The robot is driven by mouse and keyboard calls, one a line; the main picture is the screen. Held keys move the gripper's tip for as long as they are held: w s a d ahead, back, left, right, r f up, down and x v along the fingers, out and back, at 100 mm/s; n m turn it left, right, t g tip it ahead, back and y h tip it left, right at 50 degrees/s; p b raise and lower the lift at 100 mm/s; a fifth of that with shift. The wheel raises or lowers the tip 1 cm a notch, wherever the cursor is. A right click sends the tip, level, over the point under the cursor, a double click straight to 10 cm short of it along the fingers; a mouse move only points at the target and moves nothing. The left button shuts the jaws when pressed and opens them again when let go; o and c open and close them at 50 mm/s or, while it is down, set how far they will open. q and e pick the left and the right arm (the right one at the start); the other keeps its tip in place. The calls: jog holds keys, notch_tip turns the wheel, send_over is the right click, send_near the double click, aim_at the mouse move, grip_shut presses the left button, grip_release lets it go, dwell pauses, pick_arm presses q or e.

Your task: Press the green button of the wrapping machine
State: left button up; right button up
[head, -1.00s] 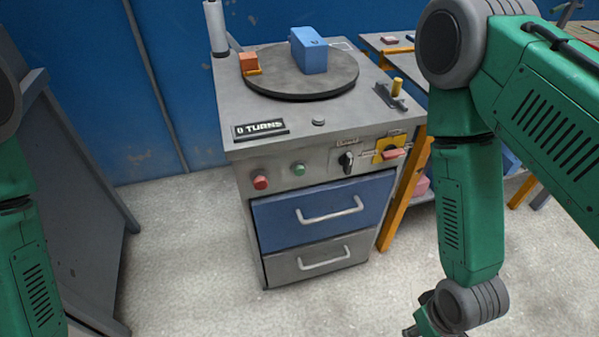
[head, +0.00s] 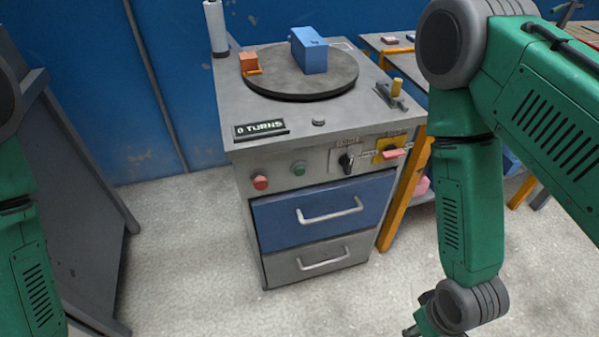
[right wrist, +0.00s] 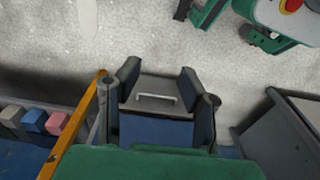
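The wrapping machine (head: 300,115) is a grey cabinet standing in front of me. Its green button (head: 299,169) is on the front panel, to the right of a red button (head: 260,182). No gripper covers it in the head view. A display (head: 261,130) above reads 0 TURNS. A blue box (head: 309,50) stands on the dark turntable (head: 300,82). In the right wrist view my right gripper (right wrist: 158,83) is open and empty, its two dark fingers apart, with the machine's drawers beyond. My left arm shows at the head view's left edge; its gripper is outside the view.
A dark knob (head: 346,161) and a red handle on yellow (head: 391,154) are on the panel's right. A blue drawer (head: 285,222) is below the buttons. A workbench (head: 372,40) stands right; a dark grey panel (head: 80,190) leans left. Floor before the machine is clear.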

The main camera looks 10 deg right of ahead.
grip_shut()
dwell(1.0)
